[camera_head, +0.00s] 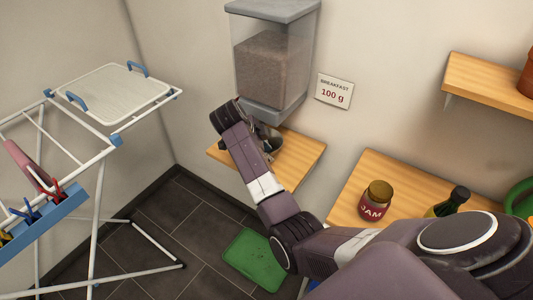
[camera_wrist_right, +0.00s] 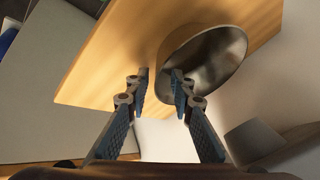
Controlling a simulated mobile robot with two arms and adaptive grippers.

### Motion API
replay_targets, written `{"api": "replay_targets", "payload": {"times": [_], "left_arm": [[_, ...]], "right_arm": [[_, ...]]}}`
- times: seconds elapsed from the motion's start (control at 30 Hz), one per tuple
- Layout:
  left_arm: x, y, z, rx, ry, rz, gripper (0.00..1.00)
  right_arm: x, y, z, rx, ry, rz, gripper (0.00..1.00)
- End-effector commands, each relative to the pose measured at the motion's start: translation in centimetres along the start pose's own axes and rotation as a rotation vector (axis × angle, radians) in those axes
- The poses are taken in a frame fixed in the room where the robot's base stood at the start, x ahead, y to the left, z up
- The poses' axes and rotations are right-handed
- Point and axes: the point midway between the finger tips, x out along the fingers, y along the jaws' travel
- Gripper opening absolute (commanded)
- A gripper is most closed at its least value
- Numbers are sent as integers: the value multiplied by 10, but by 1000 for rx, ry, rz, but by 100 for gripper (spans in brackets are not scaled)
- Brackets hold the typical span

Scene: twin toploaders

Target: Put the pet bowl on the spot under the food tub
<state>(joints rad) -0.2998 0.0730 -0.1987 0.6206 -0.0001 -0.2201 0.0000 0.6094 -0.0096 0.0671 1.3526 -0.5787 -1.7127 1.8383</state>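The food tub (camera_head: 272,70), clear with a grey lid and brown food inside, is fixed to the wall above a small wooden shelf (camera_head: 300,160). My right arm reaches across to this shelf, and my right gripper (camera_head: 264,143) is just below the tub, partly hidden by the arm. In the right wrist view the shiny metal pet bowl (camera_wrist_right: 222,62) is at the wooden shelf (camera_wrist_right: 120,60). The right gripper (camera_wrist_right: 160,80) is open, with one fingertip over the bowl and the other outside its near rim. I cannot tell whether they touch. My left gripper is out of view.
A sign (camera_head: 334,92) reads "BREAKFAST 100 g". A jam jar (camera_head: 376,200) and a dark bottle (camera_head: 451,201) stand on a lower wooden surface to the right. A drying rack (camera_head: 95,140) with a tray stands left. A green mat (camera_head: 254,260) lies below.

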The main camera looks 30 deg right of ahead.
Motion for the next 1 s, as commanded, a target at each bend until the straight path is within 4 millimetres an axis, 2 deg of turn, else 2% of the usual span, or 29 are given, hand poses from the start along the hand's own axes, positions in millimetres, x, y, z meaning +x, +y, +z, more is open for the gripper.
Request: {"api": "replay_targets", "payload": {"times": [0.3,0.5,0.73,1.0], "left_arm": [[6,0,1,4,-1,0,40],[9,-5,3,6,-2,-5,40],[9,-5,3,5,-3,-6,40],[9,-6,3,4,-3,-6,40]], "right_arm": [[-66,0,3,2,-6,-4,22],[-101,-1,2,1,-4,-4,22],[-116,0,1,1,-2,0,22],[-111,-2,4,-41,-12,-29,22]]}}
